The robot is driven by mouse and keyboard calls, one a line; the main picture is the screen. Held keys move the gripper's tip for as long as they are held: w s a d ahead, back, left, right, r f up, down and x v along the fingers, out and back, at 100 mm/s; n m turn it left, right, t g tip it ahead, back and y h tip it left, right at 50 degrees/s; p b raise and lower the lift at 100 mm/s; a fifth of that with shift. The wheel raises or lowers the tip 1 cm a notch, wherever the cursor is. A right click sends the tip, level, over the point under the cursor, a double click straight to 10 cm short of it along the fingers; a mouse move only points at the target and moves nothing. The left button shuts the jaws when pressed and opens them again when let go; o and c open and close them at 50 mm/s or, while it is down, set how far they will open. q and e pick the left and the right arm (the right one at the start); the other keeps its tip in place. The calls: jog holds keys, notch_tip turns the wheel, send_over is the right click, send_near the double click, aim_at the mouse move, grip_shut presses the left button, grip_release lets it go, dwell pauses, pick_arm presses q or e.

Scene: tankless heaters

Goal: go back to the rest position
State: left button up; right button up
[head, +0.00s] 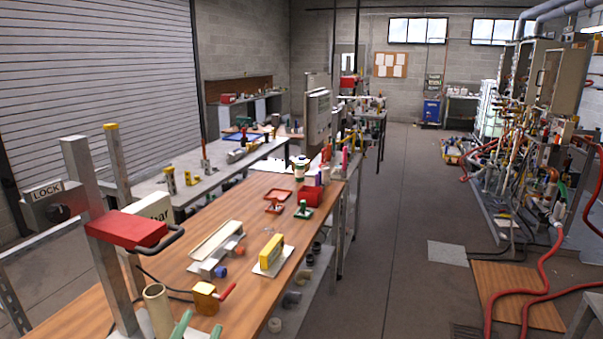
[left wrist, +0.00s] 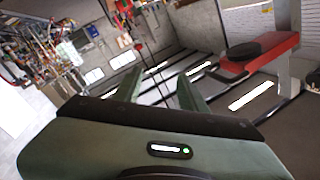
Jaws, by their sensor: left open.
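My left gripper (head: 199,328) shows at the bottom edge of the head view, with only its two green fingertips in the picture. The fingers are apart with nothing between them. They are in front of the near end of the wooden workbench (head: 230,205). In the left wrist view the green fingers of this gripper (left wrist: 152,88) are spread and empty, and the room behind them looks tilted. My right gripper is in neither view.
A red lock-out block (head: 127,229) on a metal post stands at the left, close by; it also shows in the left wrist view (left wrist: 262,52). A brass valve (head: 206,298) and a beige cup (head: 158,309) are near the gripper. The aisle (head: 393,200) is mostly clear; red hoses (head: 545,275) lie at right.

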pick_arm(q)
jog(key=s+a+f+n+g+y, duration=0.15)
jog(key=s+f+g, duration=0.25)
jog(key=f, duration=0.4)
jog(key=s+a+f+n+g+y, duration=0.1)
jog(key=s+a+f+n+g, duration=0.25)
jog(key=f, duration=0.55)
jog(key=s+d+f+g+h, duration=0.1)
jog(key=s+f+g, duration=0.3)
jog(key=s, duration=0.3)
jog(key=s+d+f+g+h, duration=0.1)
jog(key=s+f+g, duration=0.2)
jog(key=s+f, duration=0.35)
notch_tip(320, 180, down, 22)
jog(key=s+f+g, duration=0.1)
jog(key=s+g, duration=0.1)
jog(key=s+a+f, duration=0.3)
jog(key=s+f, duration=1.4)
jog(key=f, duration=0.1)
jog(key=shift+s+g, duration=0.3)
jog(key=shift+g, duration=0.15)
